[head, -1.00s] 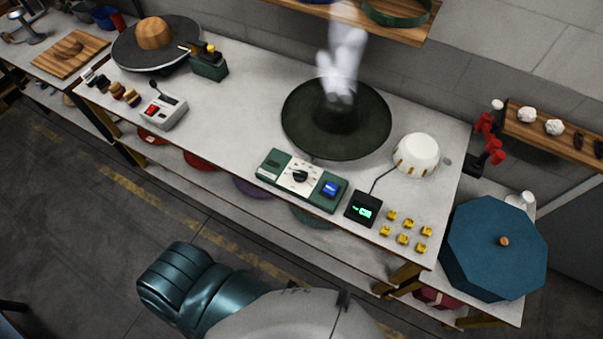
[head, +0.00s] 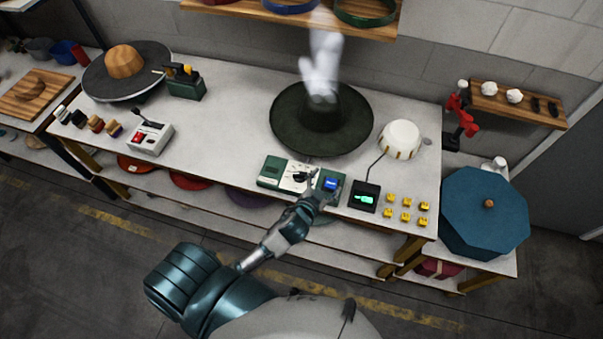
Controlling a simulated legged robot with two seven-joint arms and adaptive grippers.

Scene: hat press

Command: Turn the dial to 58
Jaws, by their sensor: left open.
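The dial (head: 299,175) is a dark knob on a white plate in the middle of a green control box (head: 270,172) at the table's front edge. A blue button (head: 330,184) sits at the box's right end. A small black display (head: 364,198) with glowing green marks stands to the right; its reading is too small to tell. My left gripper (head: 312,188) is open and reaches over the box's front, close to the dial and the blue button. It partly hides the dial; I cannot tell whether it touches it. My right gripper does not show.
A dark green hat (head: 290,125) stands behind the box under white steam (head: 323,65). Several yellow pieces (head: 406,216) lie right of the display. A white bowl-shaped thing (head: 400,138) is behind them. A grey box with a red button (head: 150,138) stands at left.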

